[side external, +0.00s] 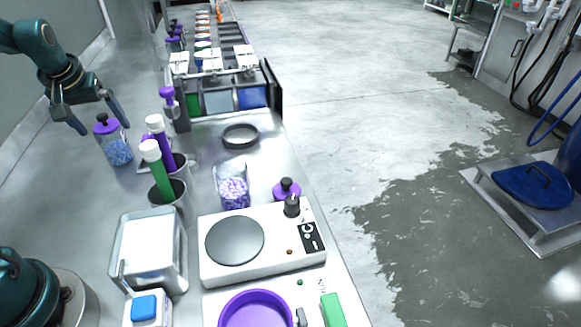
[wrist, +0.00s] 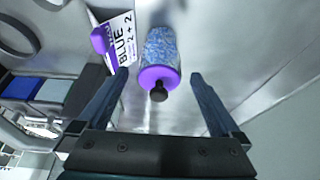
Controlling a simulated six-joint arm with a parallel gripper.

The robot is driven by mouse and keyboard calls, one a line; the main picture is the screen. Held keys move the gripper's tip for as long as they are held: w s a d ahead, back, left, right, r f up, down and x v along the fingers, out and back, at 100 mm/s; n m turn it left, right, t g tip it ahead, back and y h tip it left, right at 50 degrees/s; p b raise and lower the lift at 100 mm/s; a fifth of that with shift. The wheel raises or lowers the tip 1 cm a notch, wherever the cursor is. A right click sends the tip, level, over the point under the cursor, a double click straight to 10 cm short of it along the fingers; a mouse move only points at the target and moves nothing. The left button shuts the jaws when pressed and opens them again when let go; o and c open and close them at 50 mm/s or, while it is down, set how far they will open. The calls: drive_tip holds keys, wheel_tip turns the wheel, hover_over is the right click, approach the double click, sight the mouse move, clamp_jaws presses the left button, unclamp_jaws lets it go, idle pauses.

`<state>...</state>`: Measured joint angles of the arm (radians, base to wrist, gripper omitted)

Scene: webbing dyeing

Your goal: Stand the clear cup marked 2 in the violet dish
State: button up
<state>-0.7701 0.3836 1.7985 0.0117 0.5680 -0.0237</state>
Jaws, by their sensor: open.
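The violet dish (side external: 255,312) is at the front of the bench in the side external view, partly cut off by the bottom edge. An open clear container (side external: 232,187) with violet beads stands behind the hotplate. I can make out no 2 on it, and I cannot tell which thing is the cup marked 2. My gripper (side external: 105,129) is open at the back left, by a clear jar (side external: 118,153) of blue beads with a violet lid. In the wrist view, this jar (wrist: 160,48) appears between the spread fingers (wrist: 159,75), with no contact visible.
A white hotplate (side external: 262,240) stands just behind the dish. A black-knobbed violet lid (side external: 287,190) is beside the bead container. Green and violet white-capped tubes stand in metal holders (side external: 170,195). A card (wrist: 118,40) reading "BLUE 2 + 2" is beside the blue-bead jar. A dark ring (side external: 240,136) lies farther back.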

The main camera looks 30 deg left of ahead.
sight(113, 140)
drive_tip(key=shift+f, duration=0.95)
drive_tip(key=shift+x, duration=2.4)
drive_tip(key=shift+w, duration=0.1)
drive_tip(key=shift+r, duration=0.15)
clamp_jaws()
